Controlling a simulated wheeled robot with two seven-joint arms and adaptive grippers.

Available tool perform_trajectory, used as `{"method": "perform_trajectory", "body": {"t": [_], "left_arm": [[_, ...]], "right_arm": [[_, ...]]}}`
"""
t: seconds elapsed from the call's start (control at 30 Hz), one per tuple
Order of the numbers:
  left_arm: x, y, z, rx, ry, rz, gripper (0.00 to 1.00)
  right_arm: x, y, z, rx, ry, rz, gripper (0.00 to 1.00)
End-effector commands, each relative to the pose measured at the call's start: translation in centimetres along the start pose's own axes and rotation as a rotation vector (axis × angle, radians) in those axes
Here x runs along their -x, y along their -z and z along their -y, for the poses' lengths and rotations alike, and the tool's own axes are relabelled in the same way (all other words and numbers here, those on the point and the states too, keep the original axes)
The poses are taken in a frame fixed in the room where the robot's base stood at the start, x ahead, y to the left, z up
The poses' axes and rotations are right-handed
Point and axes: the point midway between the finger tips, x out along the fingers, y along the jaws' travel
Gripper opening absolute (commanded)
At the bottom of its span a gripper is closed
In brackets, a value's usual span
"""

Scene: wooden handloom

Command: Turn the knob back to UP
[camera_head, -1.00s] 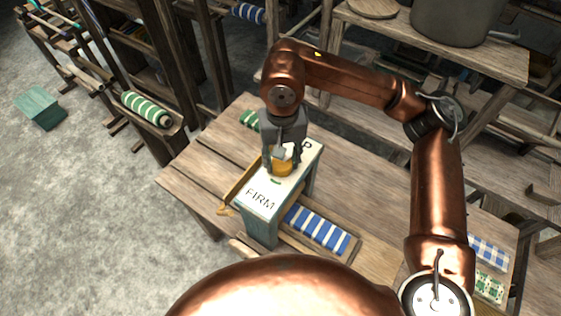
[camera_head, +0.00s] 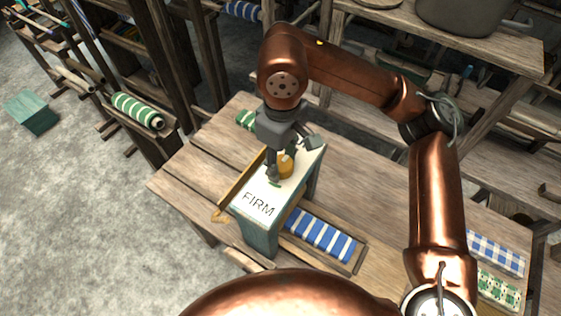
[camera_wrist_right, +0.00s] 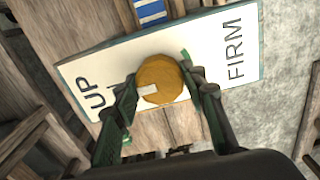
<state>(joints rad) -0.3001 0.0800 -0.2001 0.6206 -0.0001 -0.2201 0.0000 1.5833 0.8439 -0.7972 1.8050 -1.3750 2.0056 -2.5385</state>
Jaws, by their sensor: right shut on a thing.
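The round amber knob (camera_wrist_right: 163,72) sits on the white label plate (camera_wrist_right: 210,40) of a box, between the words UP and FIRM. In the right wrist view its white pointer mark lies on the UP side, pointing left toward that word. The knob (camera_head: 286,165) also shows in the head view, partly covered. My right gripper (camera_head: 290,162) comes down from above, shut on the knob with one finger on each side. In the head view FIRM is readable and the UP end is hidden behind the gripper. My left gripper is not in view.
The box (camera_head: 258,232) stands on a wooden table (camera_head: 375,190). Checked and green patterned cloths (camera_head: 495,254) lie at the right edge. Wooden loom frames and shelves stand behind.

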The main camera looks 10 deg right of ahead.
Motion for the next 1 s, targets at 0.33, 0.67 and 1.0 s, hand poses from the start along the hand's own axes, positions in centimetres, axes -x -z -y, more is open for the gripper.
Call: {"method": "perform_trajectory", "body": {"t": [0.33, 0.67, 1.0], "left_arm": [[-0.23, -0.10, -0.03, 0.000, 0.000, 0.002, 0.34], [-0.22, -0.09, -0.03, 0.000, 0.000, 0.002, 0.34], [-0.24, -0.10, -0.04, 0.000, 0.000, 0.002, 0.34]], "right_arm": [[0.23, -0.02, -0.03, 0.051, -0.001, -0.003, 0.14], [0.29, -0.03, -0.05, 0.051, -0.001, -0.003, 0.40], [0.15, -0.02, -0.05, 0.049, -0.001, -0.002, 0.56]]}}
